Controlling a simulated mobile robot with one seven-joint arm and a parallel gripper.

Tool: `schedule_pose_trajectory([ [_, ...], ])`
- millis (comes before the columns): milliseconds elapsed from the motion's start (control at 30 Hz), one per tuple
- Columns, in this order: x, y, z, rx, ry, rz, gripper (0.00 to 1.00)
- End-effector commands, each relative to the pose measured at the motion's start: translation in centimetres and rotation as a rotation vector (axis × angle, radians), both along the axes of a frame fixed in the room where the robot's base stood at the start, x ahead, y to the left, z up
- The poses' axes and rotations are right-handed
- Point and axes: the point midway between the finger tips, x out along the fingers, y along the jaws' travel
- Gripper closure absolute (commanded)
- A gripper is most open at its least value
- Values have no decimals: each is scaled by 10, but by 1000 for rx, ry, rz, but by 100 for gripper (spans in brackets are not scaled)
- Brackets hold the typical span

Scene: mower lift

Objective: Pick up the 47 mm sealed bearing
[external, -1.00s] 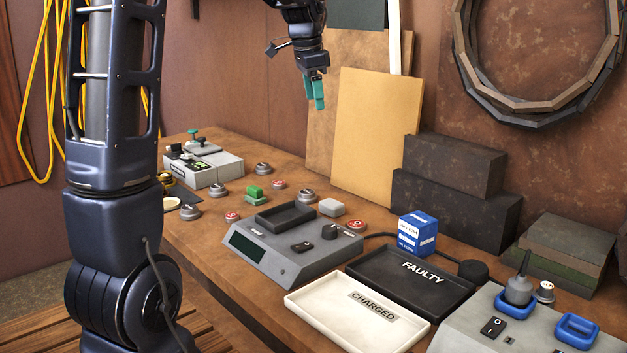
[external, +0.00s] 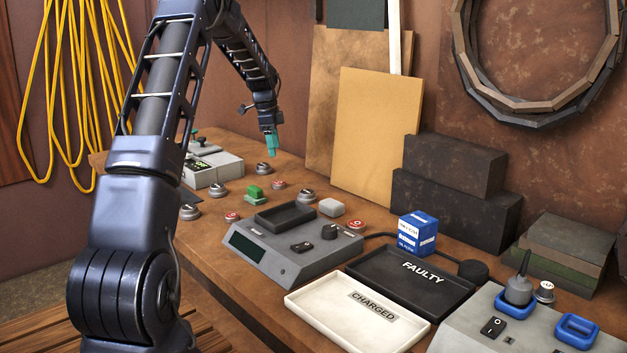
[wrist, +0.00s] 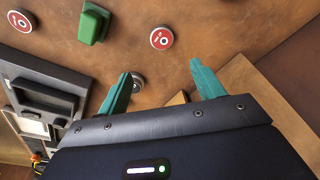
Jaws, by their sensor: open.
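Several round bearing-like pieces lie on the bench, some with grey metal rims and some with red faces. Their size marks are too small to read, so I cannot tell which is the 47 mm sealed bearing. My gripper (external: 271,153) is open and empty, pointing down above the far part of the bench. A grey round piece (external: 263,168) lies just below it; in the wrist view this piece (wrist: 138,82) shows beside the left finger, partly hidden by it. A red-faced disc (wrist: 162,38) lies beyond the fingertips, also seen in the external view (external: 279,184).
A green block (external: 255,192) and a grey instrument (external: 212,170) are near the gripper. A grey console (external: 285,250), white CHARGED tray (external: 310,308), black FAULTY tray (external: 440,295) and blue box (external: 417,232) stand nearer. Boards (external: 375,140) lean on the wall at right.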

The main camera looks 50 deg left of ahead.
Motion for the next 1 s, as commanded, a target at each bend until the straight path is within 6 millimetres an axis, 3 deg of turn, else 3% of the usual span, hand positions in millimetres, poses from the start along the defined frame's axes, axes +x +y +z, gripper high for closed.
schedule_pose_trajectory([
  [167,0,11,-13,-4,-1,-11,33],
  [533,4,5,-57,-6,1,-14,33],
  [767,6,4,-71,-4,0,-13,33],
  [1000,8,0,-100,-6,2,-12,33],
])
